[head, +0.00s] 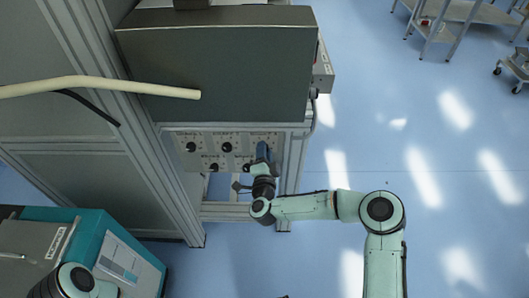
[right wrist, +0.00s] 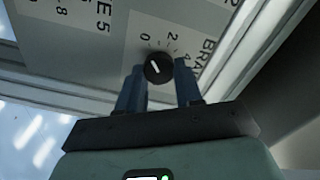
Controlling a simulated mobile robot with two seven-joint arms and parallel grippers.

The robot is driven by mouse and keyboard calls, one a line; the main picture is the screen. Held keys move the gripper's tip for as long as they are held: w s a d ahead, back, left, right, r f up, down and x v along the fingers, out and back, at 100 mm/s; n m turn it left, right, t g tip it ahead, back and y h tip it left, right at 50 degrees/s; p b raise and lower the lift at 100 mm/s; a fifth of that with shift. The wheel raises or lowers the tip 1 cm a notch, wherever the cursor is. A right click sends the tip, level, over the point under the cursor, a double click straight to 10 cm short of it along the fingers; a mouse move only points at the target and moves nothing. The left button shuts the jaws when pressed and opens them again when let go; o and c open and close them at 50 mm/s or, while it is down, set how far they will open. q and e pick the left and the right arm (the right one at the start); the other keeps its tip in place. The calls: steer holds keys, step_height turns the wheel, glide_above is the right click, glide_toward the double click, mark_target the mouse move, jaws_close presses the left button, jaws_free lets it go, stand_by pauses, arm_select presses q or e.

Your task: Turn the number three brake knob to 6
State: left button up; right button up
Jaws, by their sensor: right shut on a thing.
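The panel (head: 205,140) with several black brake knobs sits under the dark cabinet in the head view. My right gripper (head: 262,152) is at the panel's right end, in front of the upper right knob. In the right wrist view the round black knob (right wrist: 158,67) with a white pointer line sits between the two blue fingers of my right gripper (right wrist: 160,84), which is shut on it. The marks 0, 2 and 4 show around the knob; the pointer slants toward the upper left, near the 0 side. The knob's "BRA..." label is cut off, so its number is hidden. My left gripper is out of view.
The other knobs (head: 227,147) stand left of my right gripper. The dark cabinet (head: 215,75) overhangs the panel, and a metal frame post (head: 296,160) stands close to its right. A teal and grey machine (head: 125,262) is at lower left. Open floor lies to the right.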

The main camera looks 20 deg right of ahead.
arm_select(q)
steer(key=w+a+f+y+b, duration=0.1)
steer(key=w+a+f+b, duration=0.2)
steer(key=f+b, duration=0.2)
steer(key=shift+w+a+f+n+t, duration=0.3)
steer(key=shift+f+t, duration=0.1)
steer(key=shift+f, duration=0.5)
arm_select(e)
steer(key=shift+a+f+m, duration=0.1)
steer(key=shift+m, duration=5.15)
steer(key=shift+a+f+m, duration=0.1)
steer(key=shift+m, duration=5.1)
steer(key=shift+a+f+m, duration=0.1)
steer(key=shift+m, duration=5.15)
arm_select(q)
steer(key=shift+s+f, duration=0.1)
arm_select(e)
steer(key=o, duration=1)
steer(key=shift+o, duration=0.2)
